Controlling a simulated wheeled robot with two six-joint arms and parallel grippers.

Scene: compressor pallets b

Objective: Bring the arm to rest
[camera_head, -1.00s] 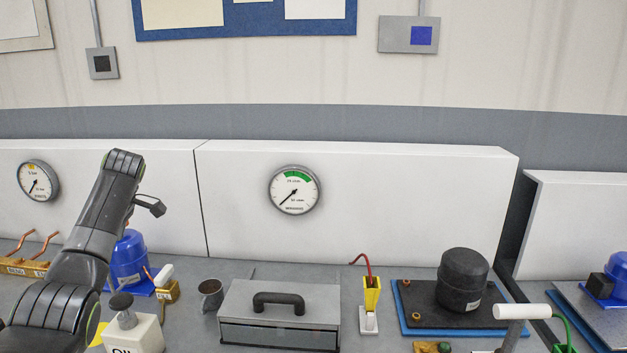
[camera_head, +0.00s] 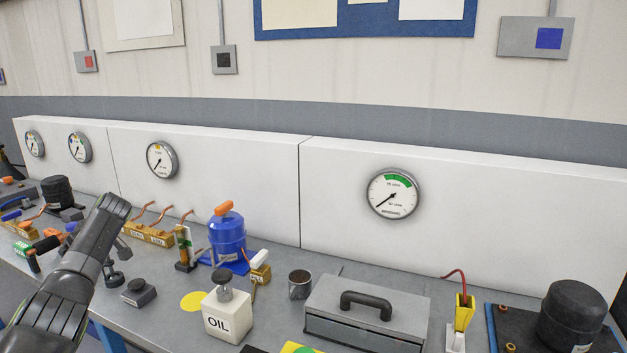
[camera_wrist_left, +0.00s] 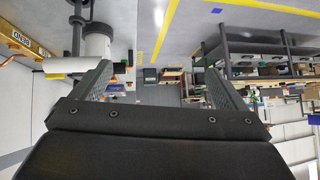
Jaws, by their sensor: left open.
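My left arm (camera_head: 72,280) comes in from the lower left of the head view, bent upward, its top link in front of the bench. Its gripper cannot be made out there. In the left wrist view my left gripper (camera_wrist_left: 155,82) is open, its two fingers wide apart with nothing between them. That view looks out over the room's floor and distant shelving. My right arm and gripper are in neither view.
The bench holds a white oil bottle (camera_head: 228,313), a blue compressor (camera_head: 227,236), a dark cup (camera_head: 300,285), a grey toolbox (camera_head: 367,311) and a black compressor (camera_head: 571,315). White panels with gauges (camera_head: 393,194) stand behind. Shelving (camera_wrist_left: 265,52) shows in the wrist view.

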